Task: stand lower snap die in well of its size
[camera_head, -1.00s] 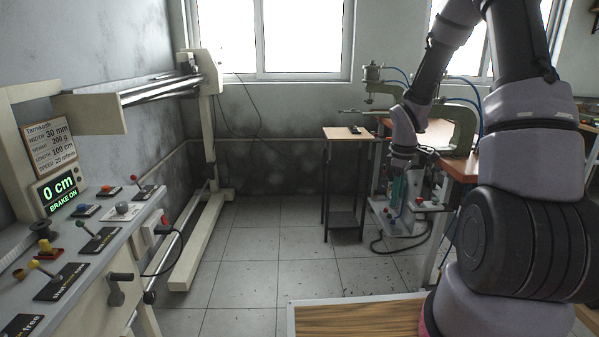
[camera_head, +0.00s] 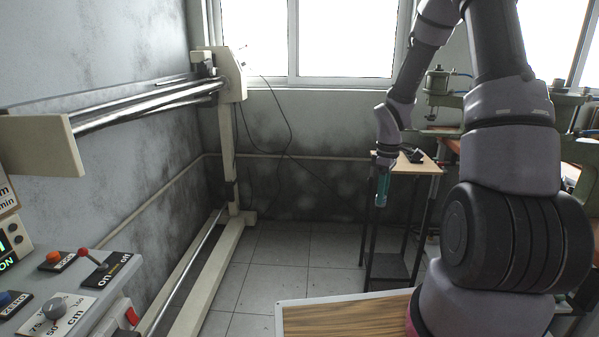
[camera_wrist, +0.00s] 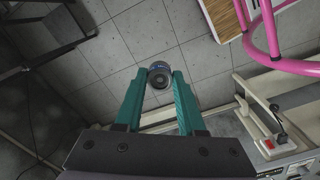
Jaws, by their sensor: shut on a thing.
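My gripper (camera_head: 382,185) hangs fingers-down in front of the small wood-topped table (camera_head: 428,168) in the head view, apart from it. In the wrist view its two teal fingers (camera_wrist: 160,74) are shut on a small round grey die (camera_wrist: 160,80) with a dark centre and a blue band, held at the fingertips above the tiled floor. A small dark object (camera_head: 412,156) lies on the small table. I cannot make out any wells in it. The green press (camera_head: 437,95) is partly hidden behind my arm.
A cream frame with a metal rail (camera_head: 229,150) runs along the left wall. A console lever and red button (camera_wrist: 268,143) show at the right of the wrist view. The tiled floor (camera_head: 290,265) between is clear.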

